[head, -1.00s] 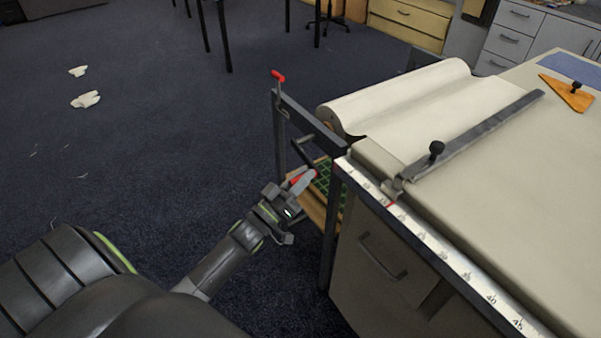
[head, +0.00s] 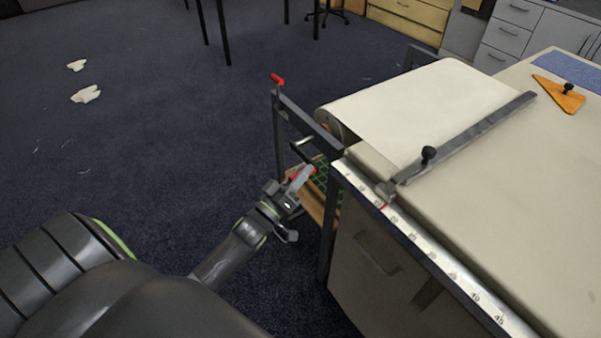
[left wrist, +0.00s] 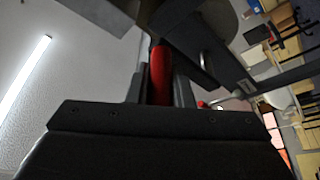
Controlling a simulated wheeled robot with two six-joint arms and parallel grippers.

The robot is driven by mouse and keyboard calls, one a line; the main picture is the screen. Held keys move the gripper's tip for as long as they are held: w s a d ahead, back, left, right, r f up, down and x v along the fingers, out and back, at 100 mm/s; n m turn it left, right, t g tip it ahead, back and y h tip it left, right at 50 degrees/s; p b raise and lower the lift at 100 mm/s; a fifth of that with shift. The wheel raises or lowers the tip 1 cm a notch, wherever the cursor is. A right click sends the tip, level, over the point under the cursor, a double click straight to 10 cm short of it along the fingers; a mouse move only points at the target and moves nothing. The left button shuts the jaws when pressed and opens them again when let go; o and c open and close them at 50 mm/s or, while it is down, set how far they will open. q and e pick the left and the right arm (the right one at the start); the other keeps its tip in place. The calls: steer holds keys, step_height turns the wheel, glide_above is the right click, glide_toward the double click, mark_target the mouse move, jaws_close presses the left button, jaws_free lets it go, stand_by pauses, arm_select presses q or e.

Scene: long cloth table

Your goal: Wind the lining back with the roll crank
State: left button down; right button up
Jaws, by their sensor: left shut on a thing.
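The cream lining (head: 425,105) runs from the roll at the table's end, across to the grey bar (head: 465,140) lying over the table. The roll's near end (head: 332,122) shows beside the dark frame. My left gripper (head: 301,178) is shut on the red handle (head: 305,171) of the roll crank, just outside the frame. In the left wrist view the red handle (left wrist: 160,76) stands between the fingers. The crank arm (head: 299,152) is partly hidden by the frame and gripper. My right gripper is not in view.
A ruler strip (head: 415,235) runs along the table's near edge. An orange triangle (head: 560,94) lies on the table. White scraps (head: 86,94) lie on the open carpet at left.

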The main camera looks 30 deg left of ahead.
arm_select(q)
steer(key=shift+d+r, duration=0.1)
steer(key=shift+r, duration=0.05)
steer(key=c, duration=1.3)
jaws_free()
steer(key=shift+d+r, duration=0.1)
steer(key=shift+d, duration=0.05)
steer(key=shift+s, duration=0.1)
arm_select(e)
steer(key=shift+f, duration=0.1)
